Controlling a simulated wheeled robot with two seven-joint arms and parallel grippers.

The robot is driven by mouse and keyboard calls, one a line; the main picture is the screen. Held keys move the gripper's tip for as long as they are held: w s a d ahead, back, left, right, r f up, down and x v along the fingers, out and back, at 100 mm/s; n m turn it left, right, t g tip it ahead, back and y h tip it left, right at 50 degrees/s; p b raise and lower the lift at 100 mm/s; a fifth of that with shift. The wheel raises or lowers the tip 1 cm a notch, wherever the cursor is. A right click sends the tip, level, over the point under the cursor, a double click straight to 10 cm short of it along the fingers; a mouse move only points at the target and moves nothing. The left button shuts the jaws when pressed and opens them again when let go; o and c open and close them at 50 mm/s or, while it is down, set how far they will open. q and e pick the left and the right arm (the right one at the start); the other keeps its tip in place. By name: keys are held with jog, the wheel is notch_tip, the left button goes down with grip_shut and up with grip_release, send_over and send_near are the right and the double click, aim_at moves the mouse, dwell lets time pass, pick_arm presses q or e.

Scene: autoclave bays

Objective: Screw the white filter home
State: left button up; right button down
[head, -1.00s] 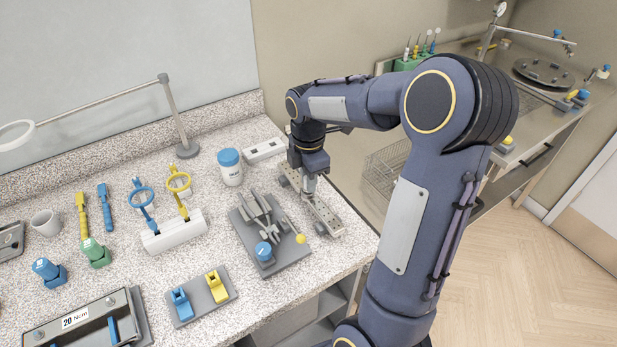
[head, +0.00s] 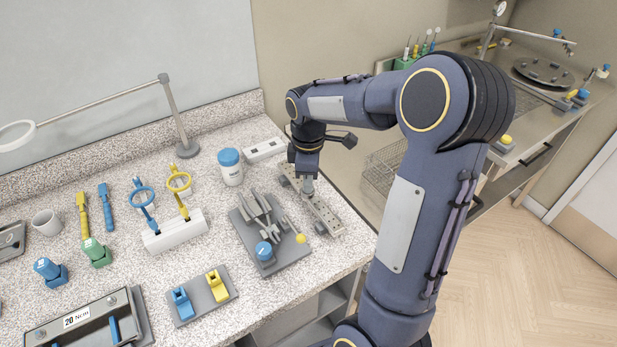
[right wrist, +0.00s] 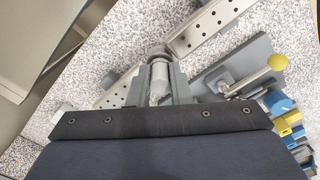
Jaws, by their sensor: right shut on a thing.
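The white filter (right wrist: 160,76) is a pale cylinder, upright between the two fingers of my right gripper (right wrist: 158,88) in the right wrist view. The gripper is shut on it. In the head view my right gripper (head: 308,186) points down over a long perforated metal bar (head: 325,215) at the back right of the bench. The bar also shows on both sides of the filter in the right wrist view (right wrist: 208,27). A dark round collar (right wrist: 157,53) shows at the filter's far end. I cannot tell how deep the filter sits. My left gripper is not in view.
A grey fixture plate (head: 290,254) with a yellow knob (head: 301,239) and blue cap stands close beside the bar. A blue-lidded jar (head: 230,170) and white block (head: 264,150) are behind.

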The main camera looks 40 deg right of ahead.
jog(key=m, duration=0.3)
jog(key=shift+m, duration=0.3)
jog(key=shift+a+m, duration=0.1)
jog(key=shift+m, duration=1.5)
jog(key=m+p, duration=0.1)
jog(key=m, duration=0.2)
jog(key=shift+m, duration=0.3)
